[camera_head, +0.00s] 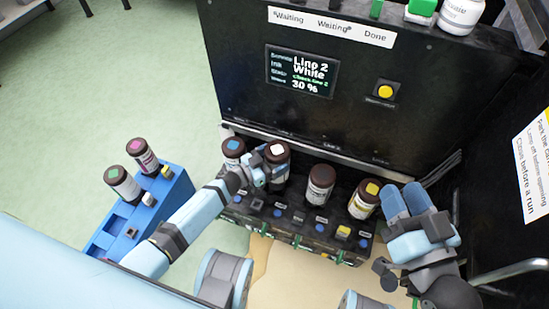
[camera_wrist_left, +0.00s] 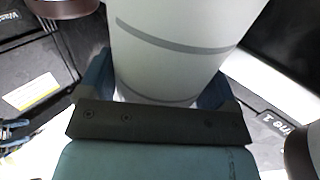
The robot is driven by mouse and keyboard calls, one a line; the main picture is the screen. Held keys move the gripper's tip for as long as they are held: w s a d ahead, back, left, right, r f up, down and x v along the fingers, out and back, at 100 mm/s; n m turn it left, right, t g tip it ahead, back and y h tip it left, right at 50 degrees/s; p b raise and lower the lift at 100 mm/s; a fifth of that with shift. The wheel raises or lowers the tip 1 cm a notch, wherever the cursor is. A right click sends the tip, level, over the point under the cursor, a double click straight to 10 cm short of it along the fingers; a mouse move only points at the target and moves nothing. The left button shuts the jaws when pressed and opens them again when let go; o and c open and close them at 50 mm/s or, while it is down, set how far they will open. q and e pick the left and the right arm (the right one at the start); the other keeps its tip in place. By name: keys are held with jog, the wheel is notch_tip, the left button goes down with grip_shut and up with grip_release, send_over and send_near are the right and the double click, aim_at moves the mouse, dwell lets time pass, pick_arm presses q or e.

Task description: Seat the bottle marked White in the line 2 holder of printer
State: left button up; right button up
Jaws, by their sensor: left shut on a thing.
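The bottle with a white mark on its dark cap (camera_head: 277,152) is at the printer's rack (camera_head: 290,222), between the blue-marked bottle (camera_head: 234,147) and a plain-capped bottle (camera_head: 320,182). My left gripper (camera_head: 262,174) is shut on it. In the left wrist view its pale body with grey bands (camera_wrist_left: 170,50) fills the space between the blue fingers. Its base is hidden, so I cannot tell whether it is fully down in a holder. My right gripper (camera_head: 406,200) is empty, its two blue fingers apart, right of the yellow-marked bottle (camera_head: 366,197).
The printer screen (camera_head: 302,74) reads Line 2, White, 30 %. A blue crate (camera_head: 120,222) at the left holds green-marked (camera_head: 118,180) and pink-marked (camera_head: 142,153) bottles. Small coloured buttons line the rack front. Neighbouring bottles stand close to the held one.

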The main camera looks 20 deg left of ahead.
pick_arm(q)
jog(key=shift+r+p, duration=0.1)
jog(key=shift+p, duration=0.5)
dwell(0.7)
dwell(0.5)
jog(key=shift+f+b, duration=0.7)
jog(key=shift+f, duration=0.45)
